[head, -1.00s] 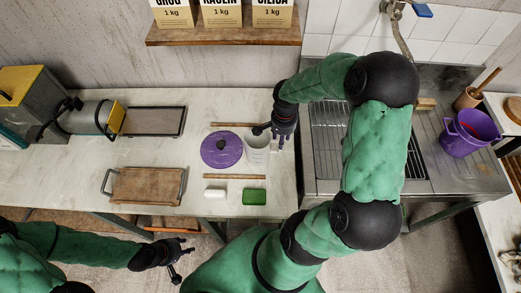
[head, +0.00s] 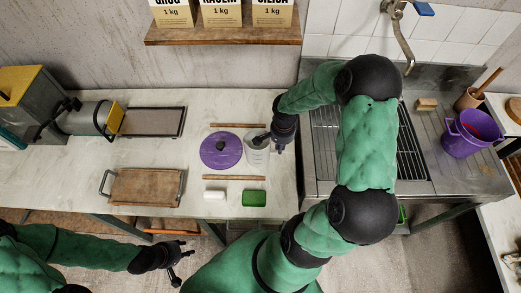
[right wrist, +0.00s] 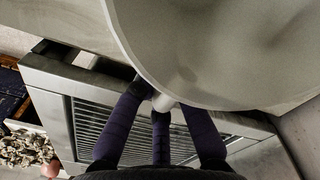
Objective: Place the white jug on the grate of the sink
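The white jug (head: 257,156) stands on the worktop, just left of the sink, beside a purple round lid. My right gripper (head: 262,140) is at the jug's upper right side. In the right wrist view the jug (right wrist: 225,50) fills the top, and the fingers (right wrist: 165,105) are around its handle; their tips are partly hidden, so the grip is unclear. The sink's grate (head: 325,142) lies right of the jug, partly under my right arm; it also shows behind the fingers (right wrist: 90,130). My left gripper (head: 178,262) is at the lower left, away from the worktop, apparently empty.
The purple lid (head: 221,150) is close left of the jug. A purple bucket (head: 468,133) stands right of the sink. The tap (head: 405,45) hangs above the sink's back.

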